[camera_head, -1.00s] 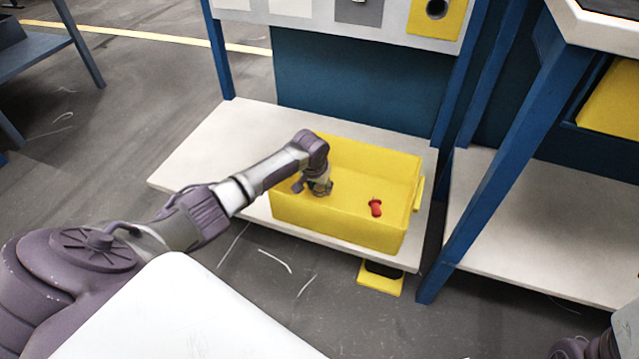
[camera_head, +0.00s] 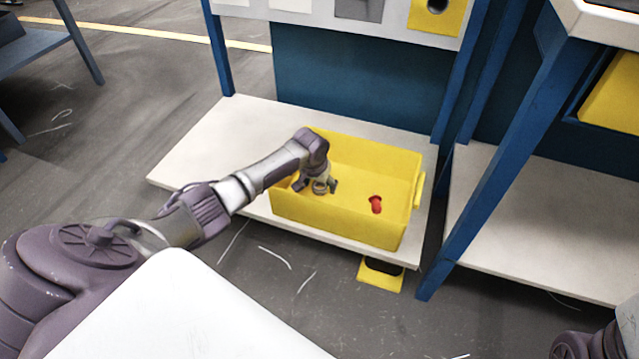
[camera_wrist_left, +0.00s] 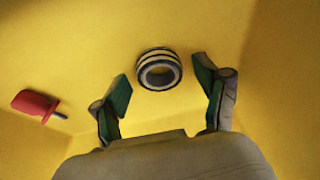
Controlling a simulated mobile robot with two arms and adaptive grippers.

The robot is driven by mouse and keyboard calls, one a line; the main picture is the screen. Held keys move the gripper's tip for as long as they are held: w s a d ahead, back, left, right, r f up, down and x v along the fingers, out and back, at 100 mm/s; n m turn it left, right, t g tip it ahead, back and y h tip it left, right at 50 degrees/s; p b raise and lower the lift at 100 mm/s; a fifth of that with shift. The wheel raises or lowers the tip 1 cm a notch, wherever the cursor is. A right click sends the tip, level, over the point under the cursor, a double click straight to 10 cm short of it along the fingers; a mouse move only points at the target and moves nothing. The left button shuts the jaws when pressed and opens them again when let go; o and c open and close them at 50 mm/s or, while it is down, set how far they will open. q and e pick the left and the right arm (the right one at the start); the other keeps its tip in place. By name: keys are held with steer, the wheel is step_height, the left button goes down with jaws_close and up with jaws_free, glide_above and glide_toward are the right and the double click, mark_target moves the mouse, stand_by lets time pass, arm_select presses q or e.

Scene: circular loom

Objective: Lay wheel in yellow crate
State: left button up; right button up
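The wheel (camera_wrist_left: 158,70), a small ring with dark and pale stripes, is inside the yellow crate (camera_head: 340,222). In the left wrist view it shows ahead of my left gripper (camera_wrist_left: 165,95), between the lines of its two fingers. The fingers are spread, with a gap to the wheel on both sides. In the head view my left gripper (camera_head: 317,186) reaches down into the left part of the crate, fingers apart. The wheel is small and partly hidden by the gripper there. My right gripper is out of view; only part of that arm shows at the bottom right.
A red-handled tool (camera_head: 376,204) lies in the crate's right part, also seen in the left wrist view (camera_wrist_left: 38,104). The crate stands on a white shelf (camera_head: 225,135) between blue posts (camera_head: 222,60). A blue table leg (camera_head: 500,165) stands right of it.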

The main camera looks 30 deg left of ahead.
arm_select(q)
steer(key=v, duration=1.2)
